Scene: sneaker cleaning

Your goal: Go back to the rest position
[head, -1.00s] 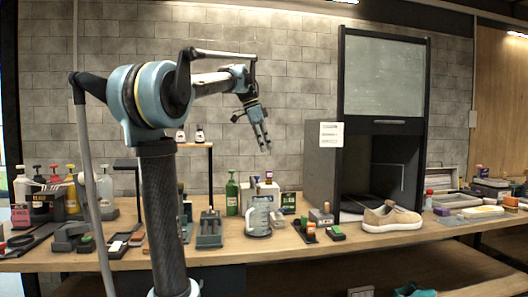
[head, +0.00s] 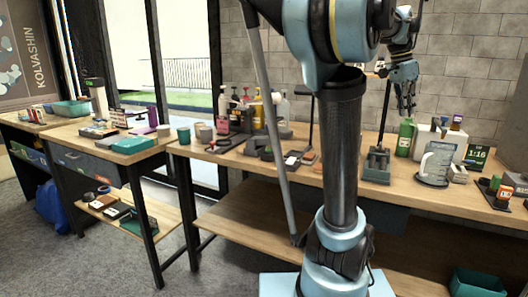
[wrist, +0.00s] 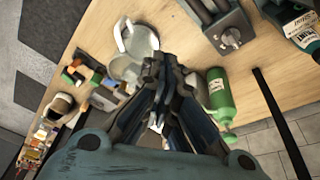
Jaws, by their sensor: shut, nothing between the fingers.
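My gripper (head: 405,108) hangs in the air above the workbench at the right of the head view, fingers pointing down. Its fingers are shut with nothing between them, and they show close together in the wrist view (wrist: 163,68). My arm is folded up above its dark column, with the gripper to the right of it.
Another table (head: 78,132) with a teal tray (head: 133,145) stands at left. Grey floor (head: 95,255) is open at lower left. A green bin (head: 477,283) is at lower right.

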